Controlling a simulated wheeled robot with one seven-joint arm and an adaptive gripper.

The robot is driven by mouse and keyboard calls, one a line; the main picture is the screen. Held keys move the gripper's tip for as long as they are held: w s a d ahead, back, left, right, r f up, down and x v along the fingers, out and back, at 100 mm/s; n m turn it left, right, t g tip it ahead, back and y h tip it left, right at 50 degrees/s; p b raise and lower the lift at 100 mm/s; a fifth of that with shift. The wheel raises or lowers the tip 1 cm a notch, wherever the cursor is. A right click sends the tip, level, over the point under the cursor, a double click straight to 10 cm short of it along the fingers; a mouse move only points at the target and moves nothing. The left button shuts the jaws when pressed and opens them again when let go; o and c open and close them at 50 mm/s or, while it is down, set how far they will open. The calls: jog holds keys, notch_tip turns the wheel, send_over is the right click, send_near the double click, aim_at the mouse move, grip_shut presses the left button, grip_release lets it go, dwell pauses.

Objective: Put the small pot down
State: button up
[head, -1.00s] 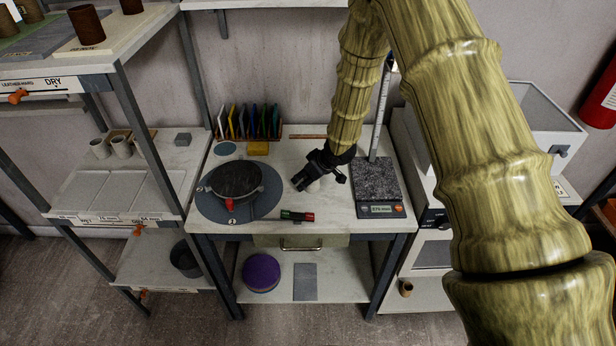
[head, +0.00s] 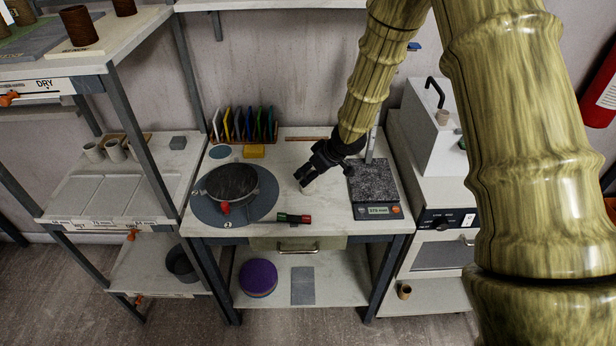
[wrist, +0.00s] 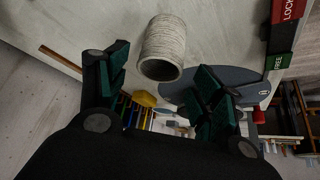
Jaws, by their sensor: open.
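The small pot (wrist: 163,48), pale and ribbed, stands on the worktable between the spread fingers of my gripper (wrist: 160,80) in the wrist view, its open mouth toward the camera. A gap shows on each side of it. In the head view my gripper (head: 310,172) is low over the middle of the table, and a pale bit of the pot (head: 305,187) shows below it. The gripper is open; the rest of the pot is hidden there. The worktable (head: 330,220) is pale.
A banding wheel (head: 250,210) with a dark disc stands left of the gripper. A red and green LOCK/FREE handle (head: 294,218) lies in front. A scale (head: 377,211) stands close at right. Coloured cards (head: 243,125) and a yellow block (head: 254,151) are behind.

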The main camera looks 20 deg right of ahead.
jog(key=shift+v, duration=2.75)
